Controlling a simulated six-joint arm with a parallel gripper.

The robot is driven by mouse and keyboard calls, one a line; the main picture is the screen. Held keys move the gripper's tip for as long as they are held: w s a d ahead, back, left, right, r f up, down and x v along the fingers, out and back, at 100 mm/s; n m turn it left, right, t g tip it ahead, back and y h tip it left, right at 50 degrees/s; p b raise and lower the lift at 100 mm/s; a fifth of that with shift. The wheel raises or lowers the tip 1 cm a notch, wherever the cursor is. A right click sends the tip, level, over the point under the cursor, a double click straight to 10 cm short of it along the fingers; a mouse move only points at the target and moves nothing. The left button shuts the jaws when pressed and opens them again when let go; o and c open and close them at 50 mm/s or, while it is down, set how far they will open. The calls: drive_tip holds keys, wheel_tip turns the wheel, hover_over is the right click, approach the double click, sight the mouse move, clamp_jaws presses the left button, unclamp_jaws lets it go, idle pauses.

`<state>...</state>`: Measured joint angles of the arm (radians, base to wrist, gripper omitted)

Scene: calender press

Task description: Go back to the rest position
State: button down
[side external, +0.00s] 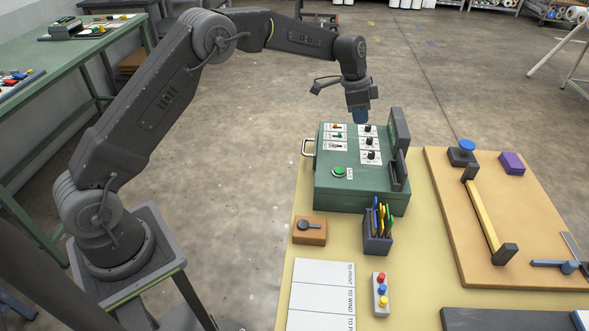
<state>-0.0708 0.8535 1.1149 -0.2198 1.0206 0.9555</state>
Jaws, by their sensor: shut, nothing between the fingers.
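My gripper (362,116) is at the end of my dark grey arm, pointing down above the back part of the green control box (345,195). The box top has several dark knobs (371,154) on white labels at right, small switches (337,136) at left, and a green button (338,171) near the front.
The box stands on a yellow table (420,270). A dark pen holder (377,243), a wooden block with a dark lever (309,231), and a panel with coloured buttons (381,294) stand in front of it. A wooden board (465,240) with a yellow bar lies at right.

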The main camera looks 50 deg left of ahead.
drive_tip(key=shift+r, duration=0.5)
drive_tip(key=s+d+r+n+t+y, duration=0.15)
drive_tip(key=s+r+n, duration=0.25)
drive_tip(key=s+r, duration=1.3)
drive_tip(key=s+f+n+t, duration=0.1)
drive_tip(key=s+f+n, duration=0.1)
drive_tip(key=s, duration=0.9)
drive_tip(key=s+f+n+t, duration=0.1)
drive_tip(key=s+f+n, duration=0.1)
drive_tip(key=s, duration=0.9)
drive_tip(key=shift+s+a+n, duration=0.15)
drive_tip(key=shift+s+n, duration=0.25)
drive_tip(key=shift+n, duration=0.1)
drive_tip(key=shift+y, duration=0.25)
